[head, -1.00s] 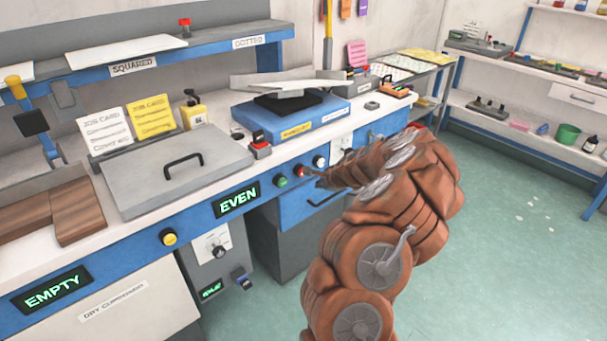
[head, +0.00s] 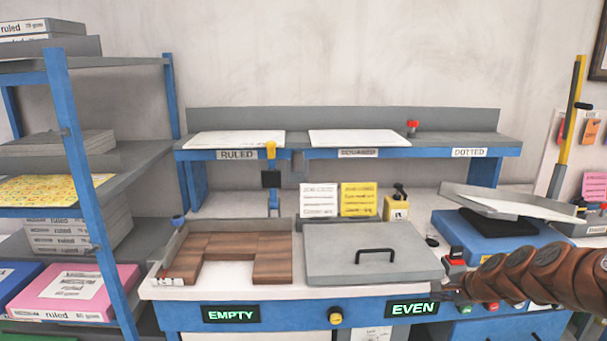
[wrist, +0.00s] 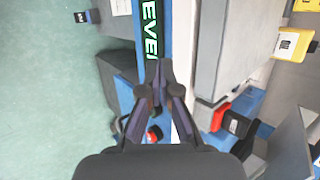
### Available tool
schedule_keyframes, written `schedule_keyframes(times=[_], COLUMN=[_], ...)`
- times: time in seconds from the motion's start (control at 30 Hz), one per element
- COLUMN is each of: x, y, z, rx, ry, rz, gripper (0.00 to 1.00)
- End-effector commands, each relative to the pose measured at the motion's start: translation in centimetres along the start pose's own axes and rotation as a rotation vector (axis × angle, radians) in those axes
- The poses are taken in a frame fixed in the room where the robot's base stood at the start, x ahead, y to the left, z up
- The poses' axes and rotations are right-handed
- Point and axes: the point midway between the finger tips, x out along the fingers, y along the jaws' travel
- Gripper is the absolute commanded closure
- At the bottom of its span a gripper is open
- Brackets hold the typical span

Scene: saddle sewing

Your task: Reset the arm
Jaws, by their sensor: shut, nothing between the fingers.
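My brown, segmented arm (head: 535,272) reaches in from the right edge in the head view. My gripper (head: 440,295) is at its tip, small and dark, by the bench's front edge near the EVEN display (head: 413,308). In the wrist view my gripper (wrist: 160,72) points at the blue front strip, just below the display's letters (wrist: 152,28). Its dark fingers are together with nothing between them.
A grey lidded box (head: 370,255) and a wooden block tray (head: 229,245) stand on the bench. A red-topped switch (wrist: 222,118) and a red button (wrist: 154,134) are close to my gripper. A paper shelf (head: 85,165) stands left. Open floor (wrist: 50,110) shows in the wrist view.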

Motion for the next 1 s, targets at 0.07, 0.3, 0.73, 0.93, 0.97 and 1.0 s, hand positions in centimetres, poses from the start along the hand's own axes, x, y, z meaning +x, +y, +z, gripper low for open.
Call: schedule_keyframes(times=[0.07, 0.3, 0.73, 0.93, 0.97, 1.0], x=[-1.7, -6.4, -17.3, -22.9, -23.8, -24.8], y=[-0.6, 1.8, 12.3, 17.7, 18.5, 19.4], z=[4.9, 16.2, 26.4, 27.5, 27.5, 27.5], rx=[-0.136, -0.508, -1.06, -1.243, -1.263, -1.289], ry=[-0.055, -0.189, -0.359, -0.42, -0.429, -0.442], rz=[0.043, 0.192, 0.503, 0.655, 0.677, 0.704], gripper=[1.0, 1.0, 1.0, 1.0, 1.0, 1.0])
